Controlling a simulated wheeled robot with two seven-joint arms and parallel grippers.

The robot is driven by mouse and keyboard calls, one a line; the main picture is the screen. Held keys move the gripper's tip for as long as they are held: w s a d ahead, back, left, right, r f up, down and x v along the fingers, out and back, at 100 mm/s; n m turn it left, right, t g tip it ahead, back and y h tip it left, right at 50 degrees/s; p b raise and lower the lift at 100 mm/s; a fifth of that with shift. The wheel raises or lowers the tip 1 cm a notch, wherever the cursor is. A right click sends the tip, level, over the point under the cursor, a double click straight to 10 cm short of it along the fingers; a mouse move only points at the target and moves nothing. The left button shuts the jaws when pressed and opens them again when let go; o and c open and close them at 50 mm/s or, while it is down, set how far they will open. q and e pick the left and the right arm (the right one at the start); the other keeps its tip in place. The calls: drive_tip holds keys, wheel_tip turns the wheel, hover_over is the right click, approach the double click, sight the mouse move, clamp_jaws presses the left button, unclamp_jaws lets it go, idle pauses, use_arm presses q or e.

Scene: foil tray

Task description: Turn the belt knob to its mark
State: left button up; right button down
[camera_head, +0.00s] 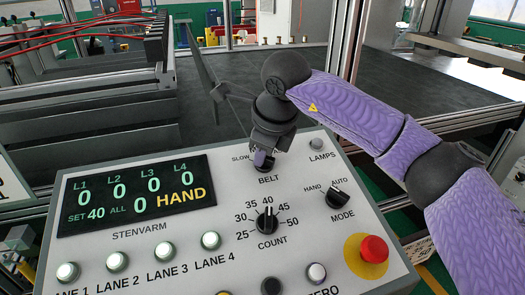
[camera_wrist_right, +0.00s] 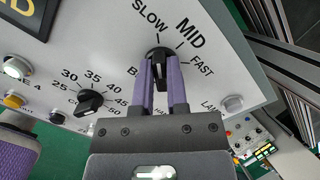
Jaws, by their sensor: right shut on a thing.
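The black belt knob (camera_wrist_right: 157,54) stands on the sloped grey panel, with SLOW, MID and FAST printed around it in the right wrist view. MID is printed largest. My right gripper (camera_wrist_right: 161,82) is shut on the belt knob, its two purple fingers on either side. In the head view my right gripper (camera_head: 262,160) reaches down to the panel above the word BELT and hides most of the knob and its marks. The exact mark the knob points at is hard to tell. My left gripper is not in view.
The control panel (camera_head: 190,240) also holds a count knob (camera_head: 266,221), a mode knob (camera_head: 336,198), a red stop button (camera_head: 373,249) on yellow, lane buttons and a display (camera_head: 135,197) reading HAND. A dark conveyor bed (camera_head: 300,75) lies behind the panel.

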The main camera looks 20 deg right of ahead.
drive_tip(key=c, duration=0.6)
unclamp_jaws()
drive_tip(key=shift+c, duration=0.2)
drive_tip(key=shift+r, duration=0.1)
drive_tip(key=b+v, duration=0.1)
drive_tip(key=v, duration=0.8)
drive_tip(key=shift+s+r, duration=0.15)
drive_tip(key=shift+r, duration=0.2)
